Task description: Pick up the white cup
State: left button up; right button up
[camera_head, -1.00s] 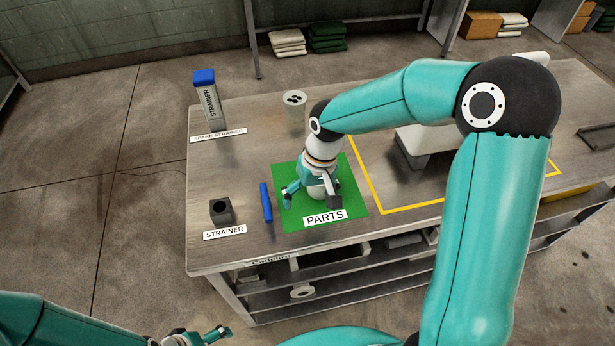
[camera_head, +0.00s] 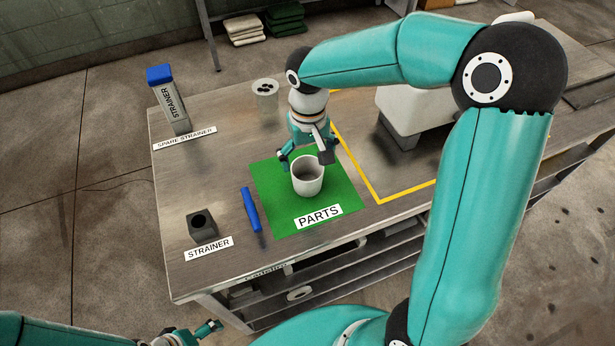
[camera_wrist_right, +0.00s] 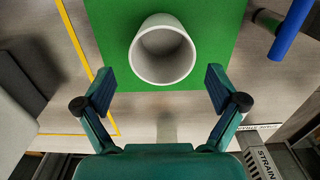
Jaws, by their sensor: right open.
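The white cup (camera_head: 308,177) stands upright and empty on the green PARTS mat (camera_head: 345,200). My right gripper (camera_head: 305,158) is behind the cup in the head view, with its fingers spread and nothing between them. In the right wrist view the cup (camera_wrist_right: 162,52) lies ahead of the open fingertips (camera_wrist_right: 162,88), roughly centred between them and apart from both. My left gripper (camera_head: 196,334) is at the bottom edge of the head view, clear of the table; its jaw state is not clear.
A blue bar (camera_head: 250,210) lies left of the mat. A dark strainer block (camera_head: 202,224) stands at the front left. A yellow-lined area with a white machine (camera_head: 408,112) is to the right.

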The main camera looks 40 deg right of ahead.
aim_at(307, 177)
jog(key=shift+a+f+p, duration=0.15)
jog(key=shift+f+p, duration=0.25)
jog(key=shift+f, duration=3.2)
jog(key=c, duration=1.2)
